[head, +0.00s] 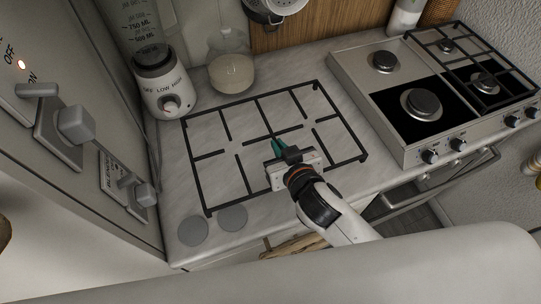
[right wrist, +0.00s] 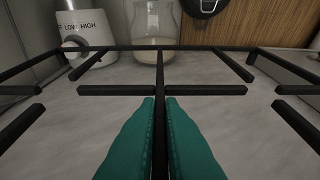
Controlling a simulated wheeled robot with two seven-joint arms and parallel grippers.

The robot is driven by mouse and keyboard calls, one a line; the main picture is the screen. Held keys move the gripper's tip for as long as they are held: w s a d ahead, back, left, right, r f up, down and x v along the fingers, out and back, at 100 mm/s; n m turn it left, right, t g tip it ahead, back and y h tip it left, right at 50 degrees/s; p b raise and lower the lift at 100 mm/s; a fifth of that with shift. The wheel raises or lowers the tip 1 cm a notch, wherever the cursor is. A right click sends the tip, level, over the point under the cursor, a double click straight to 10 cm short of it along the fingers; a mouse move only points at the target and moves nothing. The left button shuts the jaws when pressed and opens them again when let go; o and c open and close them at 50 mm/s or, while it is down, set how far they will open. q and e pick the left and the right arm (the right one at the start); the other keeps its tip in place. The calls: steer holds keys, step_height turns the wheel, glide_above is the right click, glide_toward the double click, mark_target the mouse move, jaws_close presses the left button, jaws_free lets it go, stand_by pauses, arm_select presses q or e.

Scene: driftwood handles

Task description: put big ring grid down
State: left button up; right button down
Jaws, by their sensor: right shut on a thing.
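The big ring grid (head: 224,124), a black rectangular frame with inward bars, is over the marble counter left of the stove in the head view. My right gripper (head: 279,149), with green fingers, is shut on a bar of the grid near its middle. The right wrist view shows the grid (right wrist: 200,90) with its central bar between the two green fingers (right wrist: 160,130). I cannot tell whether the grid's feet touch the counter. My left gripper is not in view.
A blender (head: 163,85) and a glass jar (head: 231,72) stand behind the grid. The stove (head: 400,130) is to the right, with another grid (head: 470,62) on its right side. Two grey discs (head: 193,231) lie at the counter's front left. Wall switches (head: 75,125) jut out at left.

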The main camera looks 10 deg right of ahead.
steer(key=shift+a+f, duration=0.1)
steer(key=shift+f, duration=2.65)
steer(key=shift+f, duration=0.1)
steer(key=c, duration=2)
jaws_free()
steer(key=shift+f, duration=0.15)
steer(key=o, duration=0.4)
steer(key=shift+o, duration=0.2)
